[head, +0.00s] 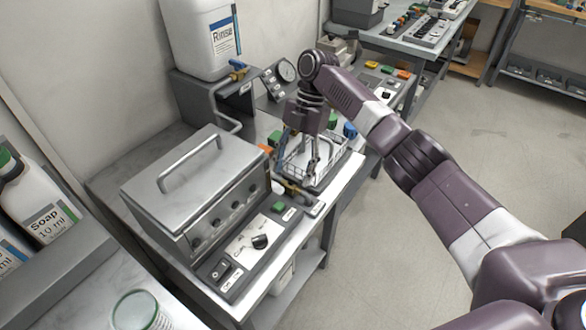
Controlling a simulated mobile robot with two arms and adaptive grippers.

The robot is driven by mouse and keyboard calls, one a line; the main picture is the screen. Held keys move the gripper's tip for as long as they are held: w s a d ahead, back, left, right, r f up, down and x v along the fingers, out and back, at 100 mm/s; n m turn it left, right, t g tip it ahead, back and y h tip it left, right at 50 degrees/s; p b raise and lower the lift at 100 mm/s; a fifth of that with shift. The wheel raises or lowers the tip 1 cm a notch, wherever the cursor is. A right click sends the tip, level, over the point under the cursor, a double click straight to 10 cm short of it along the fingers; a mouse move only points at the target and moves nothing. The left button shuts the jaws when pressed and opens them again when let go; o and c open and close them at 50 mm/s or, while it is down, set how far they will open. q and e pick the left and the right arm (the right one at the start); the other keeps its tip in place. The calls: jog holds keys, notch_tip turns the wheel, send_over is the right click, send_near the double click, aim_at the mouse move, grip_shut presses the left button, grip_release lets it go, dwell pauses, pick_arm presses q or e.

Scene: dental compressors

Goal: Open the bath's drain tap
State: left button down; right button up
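The bath (195,190) is a grey metal box with a closed lid and a bar handle, on the bench at centre left. Its front panel has a dark knob (260,241) and a green button. A small brass-coloured fitting (293,190), which looks like the drain tap, sits at the bath's right end; its lever position is too small to tell. My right gripper (299,168) points down just above and behind this fitting, over a wire basket (327,162). Its two fingers are spread apart with nothing seen between them. My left gripper is out of view.
A white Rinse container (203,40) with a blue-handled tap (238,70) stands on a raised grey block behind. Soap bottles (42,205) stand at left. The floor at right is clear.

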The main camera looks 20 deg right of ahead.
jog(key=shift+w+d+r, duration=0.1)
jog(key=shift+r, duration=0.1)
jog(key=v, duration=1.1)
jog(key=shift+r, duration=0.25)
jog(key=shift+d+f, duration=0.1)
